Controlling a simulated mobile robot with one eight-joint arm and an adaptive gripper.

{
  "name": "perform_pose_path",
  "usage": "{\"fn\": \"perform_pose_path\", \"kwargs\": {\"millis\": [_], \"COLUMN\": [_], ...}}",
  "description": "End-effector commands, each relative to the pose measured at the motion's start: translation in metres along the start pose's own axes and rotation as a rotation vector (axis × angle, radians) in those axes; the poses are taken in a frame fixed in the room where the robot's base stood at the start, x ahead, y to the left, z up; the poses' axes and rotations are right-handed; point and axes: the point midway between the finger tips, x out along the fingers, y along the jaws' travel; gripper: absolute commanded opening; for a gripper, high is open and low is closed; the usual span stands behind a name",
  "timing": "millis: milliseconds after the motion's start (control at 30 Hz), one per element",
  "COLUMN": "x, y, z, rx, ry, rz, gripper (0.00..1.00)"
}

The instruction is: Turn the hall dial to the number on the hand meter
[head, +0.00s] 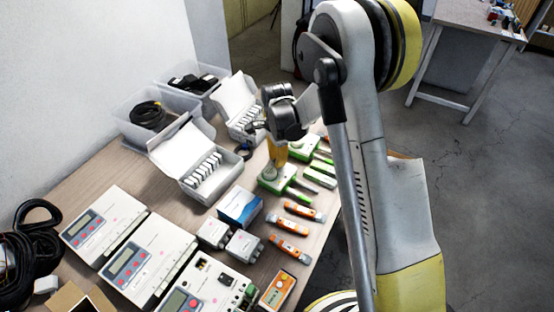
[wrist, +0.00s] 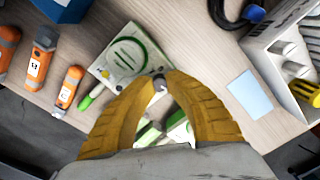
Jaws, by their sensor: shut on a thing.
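My gripper (head: 275,158) points down over a white and green device (head: 272,180) on the table. In the wrist view its yellow fingers (wrist: 160,80) close on a small grey knob (wrist: 159,85) by the near right corner of the white and green device (wrist: 124,57). I take this knob to be the dial; its number and markings cannot be read. An orange meter (head: 277,290) with a pale face lies at the table's front edge; its reading is too small to tell. Orange handheld pieces (head: 288,226) lie nearby, some with white labels (wrist: 34,68).
More green and white devices (head: 319,178) lie right of the gripper. Open white boxes (head: 187,150) and clear bins (head: 150,112) stand behind and left. A blue box (head: 239,206), grey boxes and large meters (head: 148,257) crowd the front. A pale card (wrist: 249,96) lies right of the fingers.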

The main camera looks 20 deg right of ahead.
Motion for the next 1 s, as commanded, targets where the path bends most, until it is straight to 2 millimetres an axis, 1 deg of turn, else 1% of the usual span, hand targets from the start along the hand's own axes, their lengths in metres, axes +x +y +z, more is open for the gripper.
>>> {"fn": "perform_pose_path", "kwargs": {"millis": [167, 200, 233, 267, 567, 667, 767, 1000], "x": [0.0, 0.0, 0.0, 0.0, -0.001, -0.008, -0.024, -0.078], "y": [0.0, 0.0, 0.0, 0.0, 0.0, 0.0, 0.0, 0.0], "z": [0.0, 0.0, 0.0, 0.0, 0.0, 0.0, 0.0, 0.0], "rx": [0.0, 0.0, 0.0, 0.0, -0.001, -0.001, -0.001, -0.001], "ry": [0.0, 0.0, 0.0, 0.0, 0.0, 0.0, 0.0, 0.0], "rz": [0.0, 0.0, 0.0, 0.0, 0.0, 0.0, 0.0, 0.0], "gripper": [0.0, 0.27, 0.36, 0.41, 0.41, 0.41, 0.41, 0.41]}}
